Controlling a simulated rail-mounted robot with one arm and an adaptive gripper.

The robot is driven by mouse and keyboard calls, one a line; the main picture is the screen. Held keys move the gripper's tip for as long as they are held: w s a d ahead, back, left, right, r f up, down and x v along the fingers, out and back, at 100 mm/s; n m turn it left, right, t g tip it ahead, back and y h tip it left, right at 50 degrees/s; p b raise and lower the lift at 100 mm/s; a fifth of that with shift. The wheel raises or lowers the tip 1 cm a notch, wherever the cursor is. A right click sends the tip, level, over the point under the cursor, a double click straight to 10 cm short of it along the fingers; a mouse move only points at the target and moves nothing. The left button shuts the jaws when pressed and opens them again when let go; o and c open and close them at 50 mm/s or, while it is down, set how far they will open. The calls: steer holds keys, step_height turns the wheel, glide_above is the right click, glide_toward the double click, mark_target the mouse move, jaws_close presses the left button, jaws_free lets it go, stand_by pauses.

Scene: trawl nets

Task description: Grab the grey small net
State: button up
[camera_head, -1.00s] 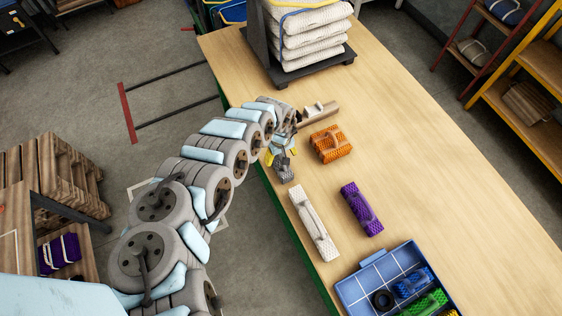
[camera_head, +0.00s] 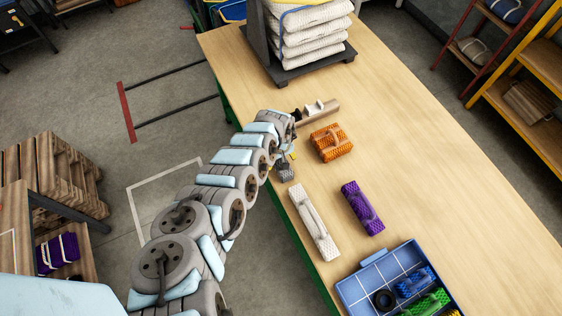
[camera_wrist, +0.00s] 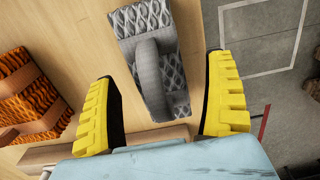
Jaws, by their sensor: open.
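The grey small net (camera_head: 285,173) is a short patterned bundle with a grey band, lying at the table's left edge in the head view. In the wrist view the grey small net (camera_wrist: 172,75) lies ahead of and partly between my yellow fingers, its near end between them with space on both sides. My gripper (camera_wrist: 161,85) is open and empty. In the head view my gripper (camera_head: 287,156) is just above the grey net and partly hidden by my arm.
An orange net (camera_head: 330,143), a white net (camera_head: 315,222) and a purple net (camera_head: 362,207) lie nearby on the table (camera_head: 440,190). A blue tray (camera_head: 352,289) holds coloured nets and a black ring. A scale with stacked white nets (camera_head: 312,35) stands at the back.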

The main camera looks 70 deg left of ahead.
steer(key=shift+a+f+b, duration=0.15)
steer(key=shift+f+b, duration=1.25)
steer(key=shift+f, duration=0.7)
steer(key=c, duration=1.3)
